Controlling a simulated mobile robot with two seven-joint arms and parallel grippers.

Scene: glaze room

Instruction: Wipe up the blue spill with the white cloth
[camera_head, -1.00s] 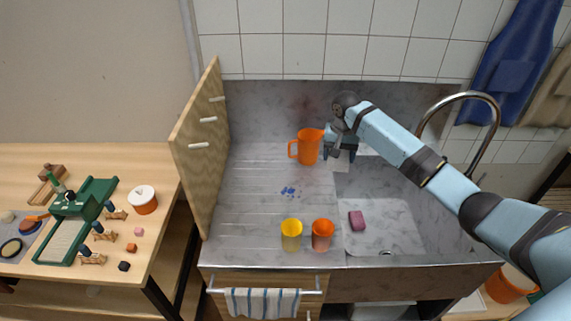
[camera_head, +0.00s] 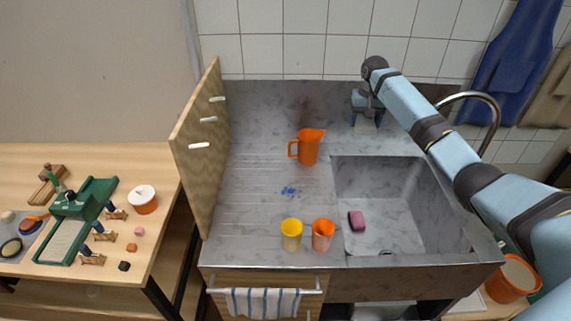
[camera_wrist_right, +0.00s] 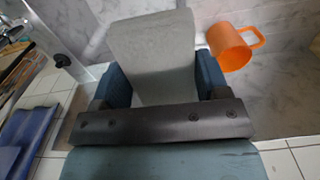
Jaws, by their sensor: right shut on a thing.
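The blue spill (camera_head: 289,191) is a cluster of small blue spots on the ribbed drainboard left of the sink basin. My right gripper (camera_head: 365,121) is behind the basin, near the back wall, to the right of the orange jug and well away from the spill. In the right wrist view the right gripper (camera_wrist_right: 162,80) is shut on the white cloth (camera_wrist_right: 153,62), which looks pale grey and spreads out between the two blue fingers. In the head view I cannot make out the cloth clearly. My left gripper is not in view.
The orange jug (camera_head: 308,147) stands behind the spill. A yellow cup (camera_head: 291,235) and an orange cup (camera_head: 322,236) stand in front of it. A pink sponge (camera_head: 356,220) lies in the basin. A tall tap (camera_head: 487,101) arches at right. A wooden panel (camera_head: 197,140) borders the drainboard.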

